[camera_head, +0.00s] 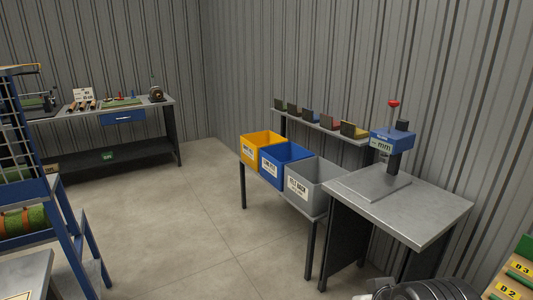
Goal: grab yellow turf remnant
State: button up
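No piece in view is clearly marked as the yellow turf remnant. A small yellowish piece (352,131) sits at the right end of a narrow wall shelf (325,127), beside a reddish piece (330,123) and several darker or greenish ones. Each has a dark upright panel behind it. It is too small to tell whether the yellowish piece is turf. My gripper's fingers do not show. A dark rounded shape at the bottom edge may be part of my arm.
A blue rack (73,225) stands left, a workbench (75,113) at the back. The middle floor is clear.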

aim_at(349, 129)
jog(key=i+j+u, duration=0.15)
jog(key=i, duration=0.9)
jog(key=i+j+u, duration=0.15)
jog(key=i, duration=0.9)
jog(key=i+l+z, duration=0.1)
jog(key=i+z, duration=0.15)
jog(key=z, duration=0.2)
jog(key=i+z, duration=0.2)
jog(key=z, duration=0.25)
jog(key=i+z, duration=0.25)
jog(key=z, duration=0.2)
jog(key=i+j+z, duration=0.2)
jog(key=z, duration=0.2)
jog(key=i+j+z, duration=0.2)
jog(key=z, duration=0.25)
jog(key=i+j+z, duration=0.3)
jog(key=k+l, duration=0.1)
